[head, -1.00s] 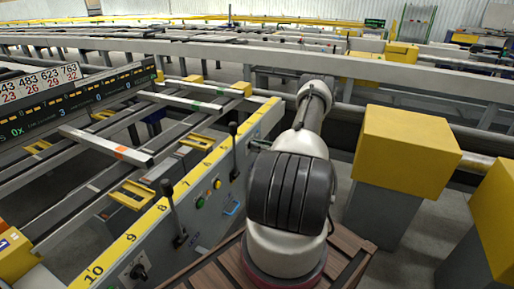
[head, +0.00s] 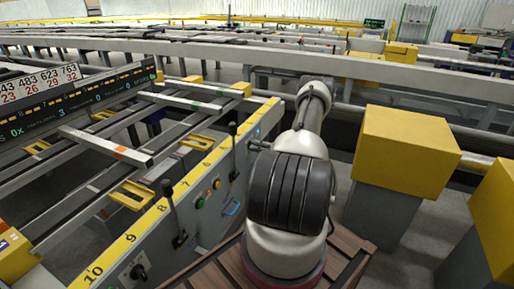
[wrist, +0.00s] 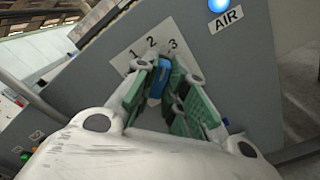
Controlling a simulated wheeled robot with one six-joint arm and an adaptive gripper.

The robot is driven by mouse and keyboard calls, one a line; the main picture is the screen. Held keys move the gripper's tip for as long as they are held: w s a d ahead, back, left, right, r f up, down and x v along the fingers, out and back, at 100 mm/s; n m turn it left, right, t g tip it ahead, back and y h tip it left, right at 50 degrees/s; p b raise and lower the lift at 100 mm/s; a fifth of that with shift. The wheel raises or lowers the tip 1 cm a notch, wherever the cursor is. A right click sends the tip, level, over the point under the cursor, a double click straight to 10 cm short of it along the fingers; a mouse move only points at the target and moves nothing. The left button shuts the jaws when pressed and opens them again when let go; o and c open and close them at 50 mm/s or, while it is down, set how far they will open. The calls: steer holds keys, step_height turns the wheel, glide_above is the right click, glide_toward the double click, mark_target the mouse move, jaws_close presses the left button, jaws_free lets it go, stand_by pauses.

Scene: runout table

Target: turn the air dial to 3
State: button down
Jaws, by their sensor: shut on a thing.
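The blue air dial (wrist: 157,79) sits on a pale plate marked 1, 2 and 3 (wrist: 125,62) in the wrist view. My gripper (wrist: 160,84) is shut on the dial, with a green finger pad on each side. The dial's upper end leans to the right, nearer the 3 than the 2; its exact pointing is partly hidden by the fingers. Above right are an AIR label (wrist: 226,19) and a lit blue lamp (wrist: 219,5). In the head view the dial is too small or hidden to make out.
The grey panel (wrist: 232,75) surrounds the dial. In the head view, two levers (head: 173,212) and several buttons stand along the yellow numbered rail (head: 150,222). Yellow-topped blocks (head: 405,150) stand right of my arm. A display board (head: 80,100) is at left.

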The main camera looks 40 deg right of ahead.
steer(key=shift+m, duration=0.8)
steer(key=c, duration=1.5)
jaws_free()
steer(key=shift+o, duration=0.2)
steer(key=v, duration=1.2)
